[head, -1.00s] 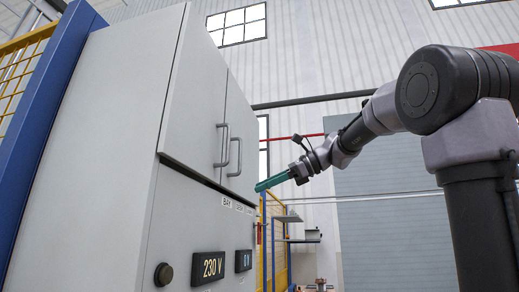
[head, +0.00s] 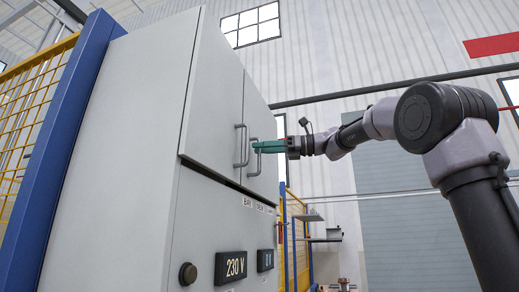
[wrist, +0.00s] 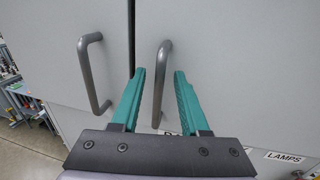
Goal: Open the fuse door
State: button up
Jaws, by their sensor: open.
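A grey cabinet (head: 120,130) has two upper doors side by side, both shut. The left door (head: 212,100) has a bar handle (head: 240,146), and the right door (head: 257,110) has another bar handle (head: 254,160). My gripper (head: 257,147) is open with teal fingers and is at the right handle. In the wrist view, the right handle (wrist: 161,80) shows between the open fingertips (wrist: 159,73); I cannot tell whether they touch it. The left handle (wrist: 92,72) is left of the fingers. No label that I can read names the fuse door.
Below the doors are small labels (head: 262,207), a 230 V display (head: 231,267) and a dark round knob (head: 188,273). A "LAMPS" label (wrist: 284,158) shows in the wrist view. A blue post with yellow mesh fence (head: 40,110) stands left of the cabinet.

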jog(key=shift+a, duration=0.55)
grip_shut()
dwell(1.1)
